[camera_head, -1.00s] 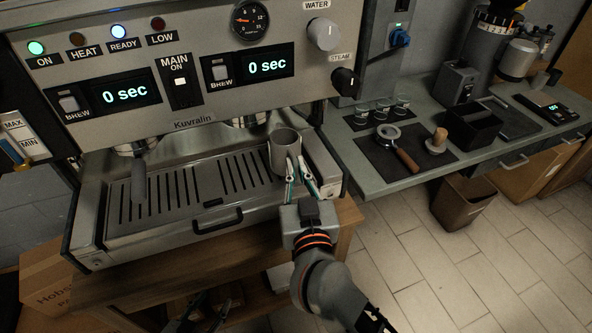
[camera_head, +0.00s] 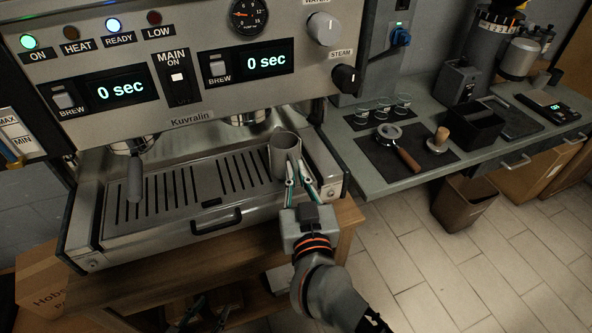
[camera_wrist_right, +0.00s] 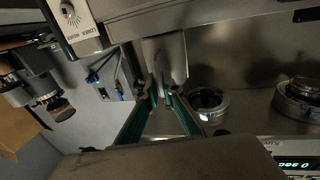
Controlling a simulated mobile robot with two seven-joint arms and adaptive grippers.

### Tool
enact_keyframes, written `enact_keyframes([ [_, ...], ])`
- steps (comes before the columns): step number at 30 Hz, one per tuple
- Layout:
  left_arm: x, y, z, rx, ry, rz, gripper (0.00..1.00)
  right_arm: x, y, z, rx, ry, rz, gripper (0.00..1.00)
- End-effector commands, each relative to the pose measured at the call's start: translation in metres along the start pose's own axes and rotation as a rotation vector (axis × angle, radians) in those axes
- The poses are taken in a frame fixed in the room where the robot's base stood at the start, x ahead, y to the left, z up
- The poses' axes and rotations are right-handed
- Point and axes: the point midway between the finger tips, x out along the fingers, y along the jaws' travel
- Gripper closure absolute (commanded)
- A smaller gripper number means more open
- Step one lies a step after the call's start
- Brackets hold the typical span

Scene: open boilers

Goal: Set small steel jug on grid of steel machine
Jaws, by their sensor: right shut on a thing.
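The small steel jug (camera_head: 284,157) is upright at the right end of the slotted drip grid (camera_head: 190,187) of the steel machine (camera_head: 190,75). In the head view I cannot tell whether its base touches the grid. My right gripper (camera_head: 299,178) reaches in from the front and is shut on the jug's near side, probably at its handle. In the right wrist view the jug (camera_wrist_right: 164,60) shows beyond the fingers (camera_wrist_right: 160,98), which hide part of it.
A portafilter with a dark handle (camera_head: 135,180) hangs over the grid's left part. The tray has a front handle (camera_head: 216,221). To the right, a counter holds a portafilter on a mat (camera_head: 399,150), a tamper (camera_head: 438,140) and a black knock box (camera_head: 474,127).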

Motion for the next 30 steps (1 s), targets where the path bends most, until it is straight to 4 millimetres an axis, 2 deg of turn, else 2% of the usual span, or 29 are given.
enact_keyframes([
  [7, 0.000, 0.000, 0.000, 0.000, 0.000, 0.000, 0.60, 0.000, 0.000, 0.004, -0.001, 0.002, 0.000, 1.00],
  [9, 0.000, 0.000, 0.000, 0.000, 0.000, 0.000, 0.60, 0.000, 0.000, 0.004, -0.001, 0.002, 0.000, 0.81],
  [10, 0.000, 0.000, 0.000, 0.000, 0.000, 0.000, 0.60, 0.000, 0.000, 0.004, -0.001, 0.002, 0.000, 0.74],
  [23, -0.001, 0.001, 0.004, 0.002, -0.006, 0.001, 0.60, -0.005, 0.000, 0.006, -0.001, -0.002, 0.000, 0.74],
  [26, 0.000, 0.001, 0.003, 0.001, -0.005, 0.001, 0.60, -0.018, -0.001, 0.006, 0.000, -0.002, -0.002, 0.74],
  [30, 0.000, 0.001, 0.002, 0.000, -0.003, 0.001, 0.60, -0.045, -0.001, 0.006, 0.000, -0.004, -0.002, 0.74],
])
